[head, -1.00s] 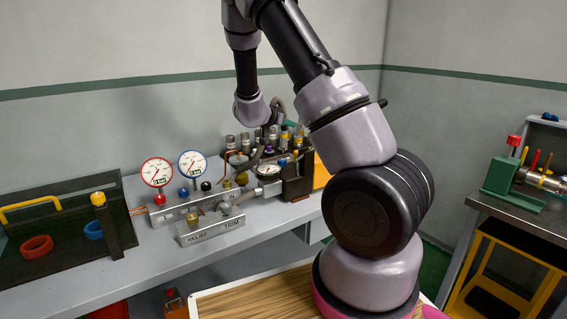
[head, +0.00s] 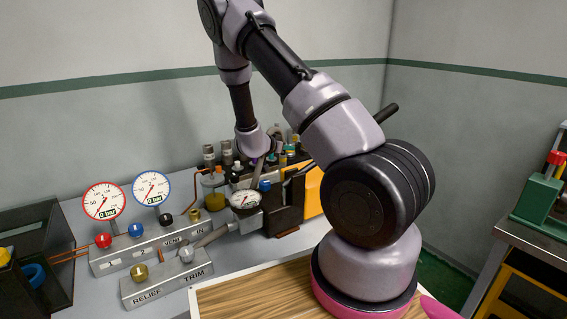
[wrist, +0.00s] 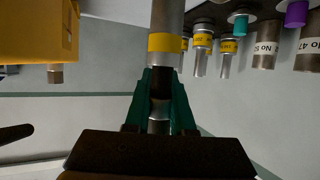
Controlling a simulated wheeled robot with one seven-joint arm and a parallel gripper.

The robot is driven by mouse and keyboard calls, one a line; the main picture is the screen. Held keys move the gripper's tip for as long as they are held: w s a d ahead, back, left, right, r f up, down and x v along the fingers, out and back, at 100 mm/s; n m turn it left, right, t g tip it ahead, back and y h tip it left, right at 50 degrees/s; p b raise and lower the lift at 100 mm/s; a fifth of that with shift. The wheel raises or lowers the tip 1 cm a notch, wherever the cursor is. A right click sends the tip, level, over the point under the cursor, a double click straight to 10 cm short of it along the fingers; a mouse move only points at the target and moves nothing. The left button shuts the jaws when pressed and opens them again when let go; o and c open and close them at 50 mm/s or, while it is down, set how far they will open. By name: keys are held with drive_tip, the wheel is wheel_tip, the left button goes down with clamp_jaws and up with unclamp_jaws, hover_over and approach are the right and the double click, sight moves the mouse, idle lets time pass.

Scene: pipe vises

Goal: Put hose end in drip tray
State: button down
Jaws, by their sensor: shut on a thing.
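My gripper shows in the wrist view, with its green fingers (wrist: 160,105) shut on a grey metal cylinder (wrist: 166,22) with a yellow band. I cannot tell whether this cylinder is the hose end. In the head view my wrist comes down over the back of the bench, and the fingers are hard to make out among the fittings there. A grey hose-like tube (head: 212,236) runs from the valve block towards the round gauge. I cannot single out a drip tray. A black open bin (head: 62,250) stands at the left.
The valve block (head: 150,250) with two upright dials and the RELIEF/TRIM block (head: 168,284) stand on the bench. Several banded cylinders (wrist: 203,40) and a yellow block (wrist: 40,30) are close to my fingers. A wooden board (head: 262,296) lies in front. Another bench (head: 530,238) is at the right.

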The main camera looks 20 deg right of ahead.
drive_tip(key=shift+f, duration=2.15)
drive_tip(key=shift+f, duration=0.15)
drive_tip(key=c, duration=0.8)
unclamp_jaws()
drive_tip(key=shift+o, duration=0.2)
